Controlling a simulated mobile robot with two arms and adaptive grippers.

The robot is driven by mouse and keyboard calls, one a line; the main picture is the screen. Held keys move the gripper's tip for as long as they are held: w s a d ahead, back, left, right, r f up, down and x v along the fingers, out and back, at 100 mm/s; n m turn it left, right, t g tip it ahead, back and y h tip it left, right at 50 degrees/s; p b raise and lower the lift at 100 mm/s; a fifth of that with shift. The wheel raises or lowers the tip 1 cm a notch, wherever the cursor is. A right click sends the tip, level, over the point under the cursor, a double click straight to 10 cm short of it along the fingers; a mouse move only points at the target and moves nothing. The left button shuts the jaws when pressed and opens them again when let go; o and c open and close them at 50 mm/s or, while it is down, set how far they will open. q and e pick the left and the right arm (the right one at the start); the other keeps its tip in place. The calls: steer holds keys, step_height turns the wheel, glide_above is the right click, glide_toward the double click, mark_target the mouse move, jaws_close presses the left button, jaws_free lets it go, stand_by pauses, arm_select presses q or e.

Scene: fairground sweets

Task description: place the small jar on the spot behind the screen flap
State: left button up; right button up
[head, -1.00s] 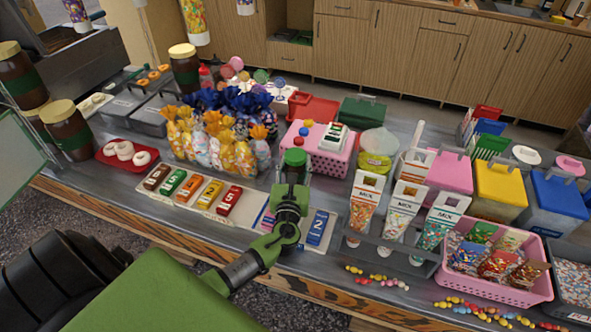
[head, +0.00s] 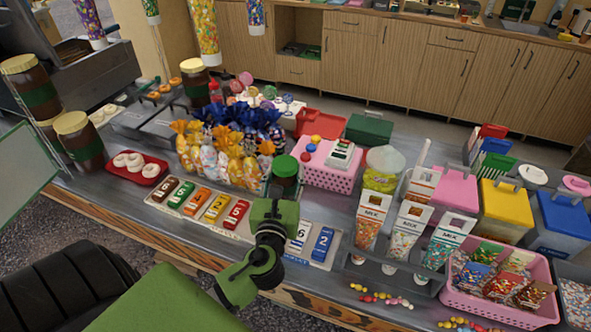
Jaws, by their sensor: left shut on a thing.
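The small jar (head: 285,184) has a green lid and a dark reddish body. My left gripper (head: 279,198) is shut on it and holds it upright, lid up, in front of the pink basket and right of the wrapped sweets. The gripper hides the jar's lower part. A pale pane with a green edge, perhaps the screen flap (head: 24,172), stands at the far left edge of the head view. I cannot make out a marked spot behind it. My right gripper is not in view.
Numbered blocks (head: 218,208) lie on a board below and left of the jar. Wrapped sweets (head: 225,155), a pink basket (head: 325,175) and a red doughnut tray (head: 154,173) crowd the counter. A rack of sweet cones (head: 408,235) stands to the right. Large jars (head: 80,145) stand near the pane.

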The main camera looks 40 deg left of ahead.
mark_target(278, 176)
arm_select(q)
steer(key=s, duration=0.1)
steer(key=s+r, duration=0.2)
steer(key=shift+s+d, duration=0.3)
steer(key=shift+s, duration=0.1)
steer(key=s+d+m+t+h+b, duration=0.1)
steer(key=s+d+m+h, duration=0.4)
steer(key=d, duration=1.1)
steer(key=s+t+h, duration=0.1)
steer(key=s+h, duration=0.2)
steer(key=s, duration=0.2)
steer(key=shift+s+d+f+m, duration=0.15)
steer(key=shift+d+f+m, duration=0.15)
steer(key=shift+d+f, duration=0.05)
steer(key=shift+a, duration=0.1)
